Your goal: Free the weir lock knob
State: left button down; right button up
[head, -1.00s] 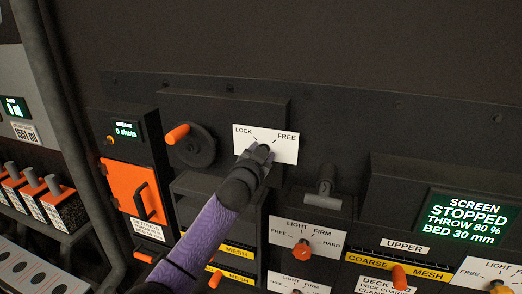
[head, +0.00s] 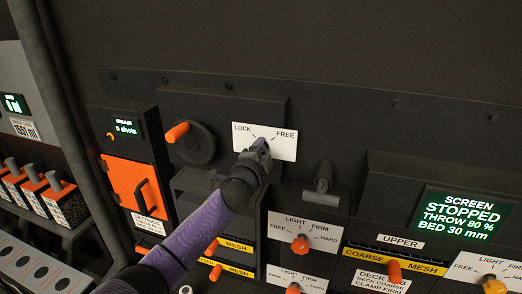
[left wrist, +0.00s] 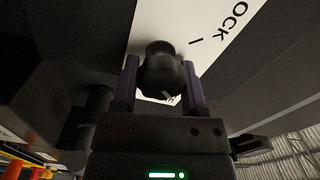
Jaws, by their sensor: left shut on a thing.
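The lock knob (left wrist: 160,72) is a dark, rounded knob in front of a white plate (head: 283,146) marked LOCK on the left and FREE on the right. My left gripper (head: 259,147) reaches up from the lower left and is shut on the knob. In the left wrist view, its two fingers stand on either side of the knob. The gripper hides most of the knob in the head view. A small pale mark shows on the knob in the left wrist view, but I cannot tell which word it points to. My right gripper is out of view.
A dark handwheel with an orange handle (head: 178,132) stands left of the plate. A dark T-shaped handle (head: 323,182) sticks out to the right. Orange knobs (head: 299,244) lie below. A screen (head: 458,217) at the right reads STOPPED.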

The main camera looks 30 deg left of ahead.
pick_arm(q)
jog(key=shift+m, duration=0.6)
jog(key=shift+f, duration=0.1)
jog(key=shift+c, duration=0.7)
grip_release()
jog(key=b+v, duration=0.1)
jog(key=v, duration=0.9)
jog(key=shift+w, duration=0.1)
